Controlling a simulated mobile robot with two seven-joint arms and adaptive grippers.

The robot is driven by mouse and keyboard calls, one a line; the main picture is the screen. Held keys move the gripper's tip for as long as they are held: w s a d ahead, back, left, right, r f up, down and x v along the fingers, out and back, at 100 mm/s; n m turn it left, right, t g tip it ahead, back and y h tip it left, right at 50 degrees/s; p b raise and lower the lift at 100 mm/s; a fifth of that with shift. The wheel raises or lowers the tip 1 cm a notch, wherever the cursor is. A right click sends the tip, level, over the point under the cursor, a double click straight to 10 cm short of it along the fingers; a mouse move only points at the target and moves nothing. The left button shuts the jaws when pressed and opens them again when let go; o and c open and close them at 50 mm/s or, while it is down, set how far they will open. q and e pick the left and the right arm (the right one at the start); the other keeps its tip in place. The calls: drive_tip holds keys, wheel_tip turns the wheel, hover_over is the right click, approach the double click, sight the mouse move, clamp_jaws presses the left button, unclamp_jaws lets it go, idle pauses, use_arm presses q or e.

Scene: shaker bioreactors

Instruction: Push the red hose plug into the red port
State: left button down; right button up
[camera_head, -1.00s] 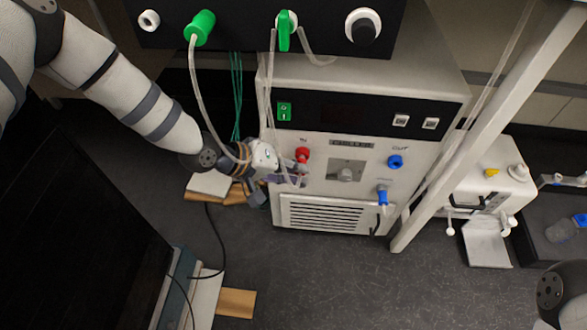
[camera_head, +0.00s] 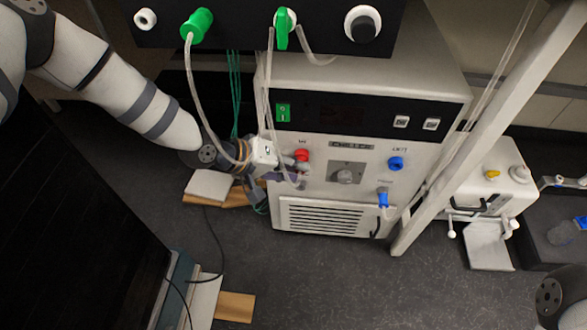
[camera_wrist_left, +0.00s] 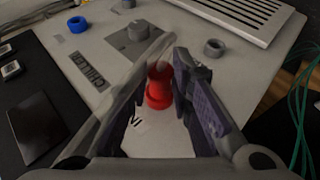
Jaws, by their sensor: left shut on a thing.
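The red port (camera_head: 302,155) is on the upper left of the white machine's front panel. In the left wrist view, a red stepped fitting (camera_wrist_left: 158,92) stands between my finger pads, wide at its base on the panel and narrower above. I cannot tell where the red plug ends and the port begins. A clear hose (camera_wrist_left: 128,85) passes across the left finger near the fitting's top. My left gripper (camera_head: 293,170) is at the panel beside the red port, shut on the red hose plug; it also shows in the left wrist view (camera_wrist_left: 160,72). My right gripper is out of view.
A blue port (camera_head: 396,162) and a blue plug with hose (camera_head: 383,198) are right of the panel's knob (camera_head: 345,176). Clear hoses hang from the dark upper box (camera_head: 240,25) in front of the machine. A white post (camera_head: 465,135) stands right.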

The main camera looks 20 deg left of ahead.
use_arm(q)
drive_tip(key=c, duration=1.3)
unclamp_jaws()
drive_tip(key=shift+c, duration=0.2)
drive_tip(key=shift+r, duration=0.1)
wheel_tip(320, 180, up, 10)
